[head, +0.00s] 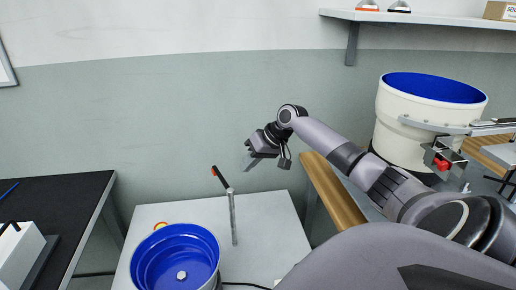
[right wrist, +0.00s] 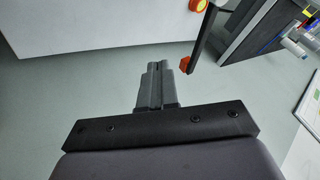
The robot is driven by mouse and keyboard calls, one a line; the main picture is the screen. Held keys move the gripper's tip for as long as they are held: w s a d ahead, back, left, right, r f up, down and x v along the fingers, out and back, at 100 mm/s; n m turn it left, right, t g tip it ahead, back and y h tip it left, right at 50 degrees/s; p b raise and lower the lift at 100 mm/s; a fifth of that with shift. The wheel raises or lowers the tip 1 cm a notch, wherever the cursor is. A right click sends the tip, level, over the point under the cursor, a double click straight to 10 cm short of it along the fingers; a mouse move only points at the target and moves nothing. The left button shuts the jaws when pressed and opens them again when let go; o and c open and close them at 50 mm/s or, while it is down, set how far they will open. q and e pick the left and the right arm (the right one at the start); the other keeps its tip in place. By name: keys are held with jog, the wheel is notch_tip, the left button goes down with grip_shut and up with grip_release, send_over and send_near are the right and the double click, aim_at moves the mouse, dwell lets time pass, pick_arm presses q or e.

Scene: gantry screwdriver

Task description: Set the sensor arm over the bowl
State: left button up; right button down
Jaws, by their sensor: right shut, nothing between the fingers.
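A blue bowl (head: 152,262) with a central bolt stands on the white table at the lower left. To its right rises a slim grey post (head: 233,222). The black sensor arm (head: 220,177) with a red tip slants up and left from the post top, right of the bowl and not over it. In the right wrist view the black arm (right wrist: 202,40) and its orange-red end show just right of the fingers. My right gripper (head: 266,157) is right of the sensor arm, apart from it; its shut, empty fingers show in the right wrist view (right wrist: 158,66). My left gripper is out of view.
A white hopper (head: 400,135) with a blue inside stands at the right, behind my right arm. A wooden board (head: 335,193) lies beside it. A black-topped table (head: 60,205) with a white box (head: 18,255) is at the left. A wall shelf (head: 430,18) is upper right.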

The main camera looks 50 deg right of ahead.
aim_at(222, 180)
jog(key=shift+w+a+f, duration=0.25)
jog(key=shift+w+a, duration=0.15)
jog(key=shift+a, duration=0.3)
jog(key=shift+w+a+f, duration=0.2)
jog(key=shift+w+a, duration=0.15)
jog(key=shift+a, duration=0.35)
jog(key=shift+w+a+f, duration=0.25)
jog(key=shift+w+a, duration=0.15)
jog(key=shift+a, duration=0.3)
